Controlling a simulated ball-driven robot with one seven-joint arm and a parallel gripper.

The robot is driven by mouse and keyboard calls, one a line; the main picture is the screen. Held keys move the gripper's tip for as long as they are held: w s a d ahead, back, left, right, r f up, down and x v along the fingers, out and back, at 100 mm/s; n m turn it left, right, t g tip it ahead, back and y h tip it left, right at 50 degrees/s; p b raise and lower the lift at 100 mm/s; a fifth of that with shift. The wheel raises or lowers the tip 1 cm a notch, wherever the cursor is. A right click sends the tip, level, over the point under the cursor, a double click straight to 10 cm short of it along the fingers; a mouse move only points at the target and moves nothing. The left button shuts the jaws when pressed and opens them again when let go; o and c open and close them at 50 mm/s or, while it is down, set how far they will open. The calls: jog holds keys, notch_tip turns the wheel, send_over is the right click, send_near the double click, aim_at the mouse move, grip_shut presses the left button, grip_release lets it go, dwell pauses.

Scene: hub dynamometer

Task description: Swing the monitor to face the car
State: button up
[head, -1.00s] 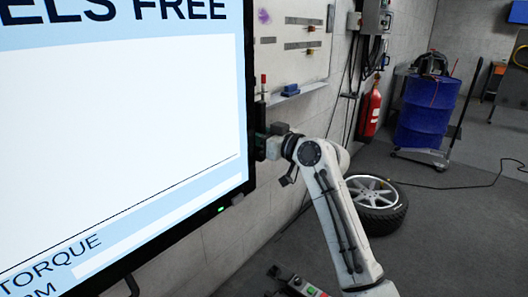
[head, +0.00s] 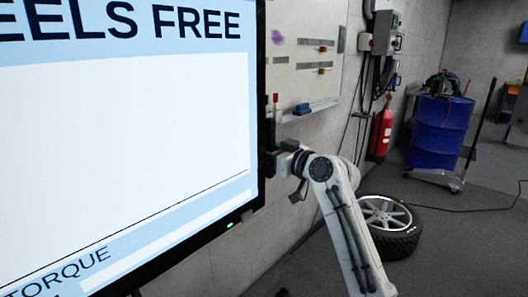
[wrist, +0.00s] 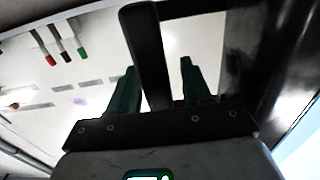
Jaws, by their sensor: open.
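The monitor (head: 130,130) fills the left of the head view, its lit screen showing "EELS FREE" and "TORQUE" text. Its black right edge is close to my gripper (head: 278,160), which is partly hidden behind the arm's end there. In the wrist view my gripper (wrist: 157,75) is open, with a dark green finger on each side of a black handle bar (wrist: 148,50). The bar joins a crosspiece running toward the dark monitor frame (wrist: 265,50) at the right. I cannot tell whether either finger touches the bar. The car does not show.
A wall board (head: 307,50) with a blue eraser (head: 302,108) on its ledge is behind the monitor. A loose wheel (head: 390,222) lies on the floor beside my arm. A red fire extinguisher (head: 382,130) and a blue drum (head: 440,130) on a trolley stand farther back.

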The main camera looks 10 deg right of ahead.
jog(key=v, duration=1)
jog(key=shift+s+d+b, duration=0.15)
jog(key=shift+s+b, duration=0.15)
jog(key=shift+b, duration=0.15)
jog(key=s+f+m+g+h+p, duration=0.1)
jog(key=s+f+g+h, duration=0.1)
jog(key=s+f, duration=0.55)
jog(key=s+f+m+g+h+p, duration=0.15)
jog(key=s+f, duration=0.25)
jog(key=f, duration=0.6)
jog(key=s+f+m+g+h+p, duration=0.1)
jog(key=s+f+m+g+h, duration=0.15)
jog(key=s+f, duration=0.5)
jog(key=s+d+f+m+g+h, duration=0.1)
jog(key=s+d+f+g, duration=0.1)
jog(key=s, duration=0.7)
jog(key=s+d+f+g+h+p, duration=0.1)
jog(key=s+f, duration=0.4)
jog(key=s, duration=0.5)
jog(key=s+d+f+m+g+h+p, duration=0.1)
jog(key=s+d+f+g+h, duration=0.1)
jog(key=s, duration=0.7)
jog(key=d+f+g, duration=0.1)
jog(key=d+g, duration=0.1)
jog(key=shift+s+f+m+g+h, duration=0.2)
jog(key=shift+f+m+g+h, duration=0.1)
jog(key=shift+h, duration=0.1)
